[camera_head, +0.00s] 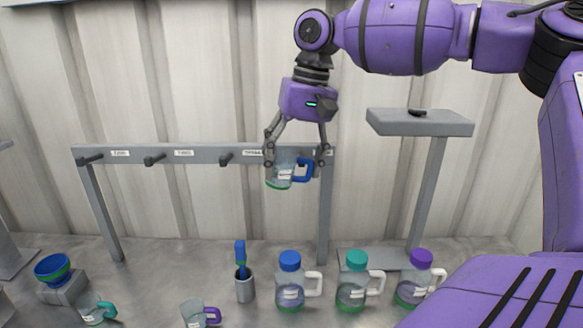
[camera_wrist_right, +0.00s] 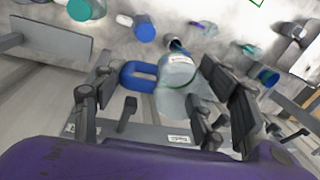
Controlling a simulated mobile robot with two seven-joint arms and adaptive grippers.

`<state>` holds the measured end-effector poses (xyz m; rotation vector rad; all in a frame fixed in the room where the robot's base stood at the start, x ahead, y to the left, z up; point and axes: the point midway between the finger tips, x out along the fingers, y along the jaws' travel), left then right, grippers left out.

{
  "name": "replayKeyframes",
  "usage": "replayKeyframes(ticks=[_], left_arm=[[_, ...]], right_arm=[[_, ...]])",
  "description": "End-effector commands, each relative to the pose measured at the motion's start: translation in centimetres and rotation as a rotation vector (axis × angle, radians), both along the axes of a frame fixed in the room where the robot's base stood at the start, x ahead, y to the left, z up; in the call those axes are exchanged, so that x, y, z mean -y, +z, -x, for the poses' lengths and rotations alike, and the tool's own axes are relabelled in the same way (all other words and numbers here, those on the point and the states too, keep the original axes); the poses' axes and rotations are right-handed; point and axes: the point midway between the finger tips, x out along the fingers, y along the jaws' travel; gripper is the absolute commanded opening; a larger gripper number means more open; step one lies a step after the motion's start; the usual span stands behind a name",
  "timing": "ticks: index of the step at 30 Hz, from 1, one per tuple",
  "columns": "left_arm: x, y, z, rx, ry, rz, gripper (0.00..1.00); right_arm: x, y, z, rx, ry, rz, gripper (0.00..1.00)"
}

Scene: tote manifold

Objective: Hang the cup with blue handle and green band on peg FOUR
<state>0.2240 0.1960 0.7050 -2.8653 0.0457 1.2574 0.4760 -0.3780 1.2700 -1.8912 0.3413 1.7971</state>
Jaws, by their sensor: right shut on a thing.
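The clear cup with blue handle and green band (camera_head: 282,178) is held off the table in my right gripper (camera_head: 295,158), in front of the right end of the peg rail (camera_head: 205,154). Its blue handle points right in the head view. In the wrist view the cup (camera_wrist_right: 180,78) is between the finger pads, with the handle on its left. A peg (camera_wrist_right: 127,113) and a white label (camera_wrist_right: 180,138) show near the handle there; I cannot tell whether handle and peg touch. The rightmost peg is hidden in the head view, and the label words are too small to read surely. My left gripper is out of view.
Bottles with blue (camera_head: 290,261), teal (camera_head: 356,260) and purple (camera_head: 421,258) caps stand below. A teal-handled cup (camera_head: 93,309), a purple-handled cup (camera_head: 196,315), a brush holder (camera_head: 245,289) and a blue bowl (camera_head: 52,268) are on the table. A grey stand (camera_head: 420,123) is right of the rail.

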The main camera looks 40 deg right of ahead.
Motion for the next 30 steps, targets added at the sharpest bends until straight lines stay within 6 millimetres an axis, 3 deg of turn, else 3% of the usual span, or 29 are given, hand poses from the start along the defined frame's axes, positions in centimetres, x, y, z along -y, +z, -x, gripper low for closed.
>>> replayKeyframes(ticks=[30], left_arm=[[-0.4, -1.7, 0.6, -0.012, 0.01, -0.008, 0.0]], right_arm=[[4.0, -0.9, -4.7, -0.002, -0.002, 0.001, 0.43]])
